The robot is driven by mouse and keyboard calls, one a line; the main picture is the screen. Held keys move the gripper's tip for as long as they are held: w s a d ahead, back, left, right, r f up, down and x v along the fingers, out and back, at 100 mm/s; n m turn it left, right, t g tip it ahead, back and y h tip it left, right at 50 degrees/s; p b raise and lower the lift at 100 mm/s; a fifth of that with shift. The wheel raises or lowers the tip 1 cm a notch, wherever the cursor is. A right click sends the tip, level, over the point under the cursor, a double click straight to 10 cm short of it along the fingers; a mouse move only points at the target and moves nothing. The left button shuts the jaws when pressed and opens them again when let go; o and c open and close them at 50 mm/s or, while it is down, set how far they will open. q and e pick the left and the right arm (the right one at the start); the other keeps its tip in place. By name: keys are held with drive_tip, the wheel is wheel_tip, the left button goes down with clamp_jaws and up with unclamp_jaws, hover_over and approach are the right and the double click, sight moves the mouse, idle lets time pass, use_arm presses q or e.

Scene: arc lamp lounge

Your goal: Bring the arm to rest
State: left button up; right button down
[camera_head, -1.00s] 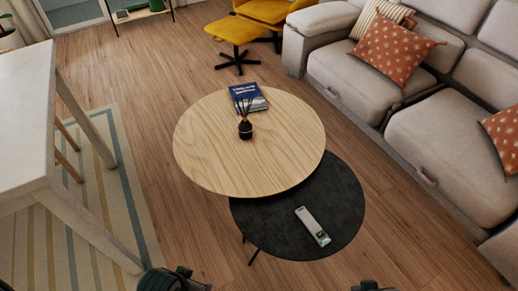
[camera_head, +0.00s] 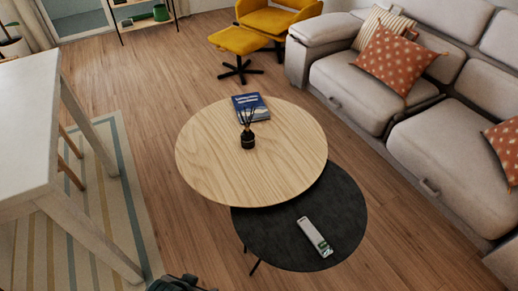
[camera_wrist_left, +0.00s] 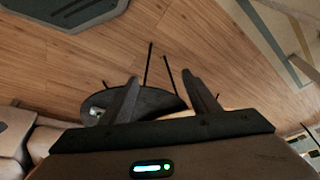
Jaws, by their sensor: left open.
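My left gripper (camera_wrist_left: 160,82) shows in the left wrist view with its two dark fingers apart and nothing between them. Beyond the fingers in that view is the low black round table (camera_wrist_left: 152,101). In the head view only a dark part of my left arm shows at the bottom edge, left of the same black table (camera_head: 265,240). Its fingers are cut off there. My right gripper is out of view.
A round wooden table (camera_head: 215,170) overlaps the black one and holds a blue book (camera_head: 250,106) and a dark reed diffuser (camera_head: 248,141). A white-and-green item (camera_head: 315,236) lies on the black table. A sofa (camera_head: 365,85) stands right, a white table (camera_head: 30,130) left.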

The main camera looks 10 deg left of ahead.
use_arm(q)
drive_tip(key=d+f+t, duration=0.1)
drive_tip(key=d+f, duration=0.1)
drive_tip(key=f, duration=1.1)
drive_tip(key=d+f+t+h, duration=0.1)
drive_tip(key=d+f+t, duration=0.1)
drive_tip(key=f, duration=1.2)
drive_tip(key=shift+d+f+m+t, duration=0.15)
drive_tip(key=shift+d+m+t, duration=0.15)
drive_tip(key=shift+d, duration=0.3)
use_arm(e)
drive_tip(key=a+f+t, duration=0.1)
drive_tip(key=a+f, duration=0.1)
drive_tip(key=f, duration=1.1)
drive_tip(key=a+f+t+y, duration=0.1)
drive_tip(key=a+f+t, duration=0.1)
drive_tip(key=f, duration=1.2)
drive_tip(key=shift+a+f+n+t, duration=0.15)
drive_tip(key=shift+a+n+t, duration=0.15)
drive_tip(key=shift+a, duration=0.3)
use_arm(q)
drive_tip(key=shift+w, duration=0.1)
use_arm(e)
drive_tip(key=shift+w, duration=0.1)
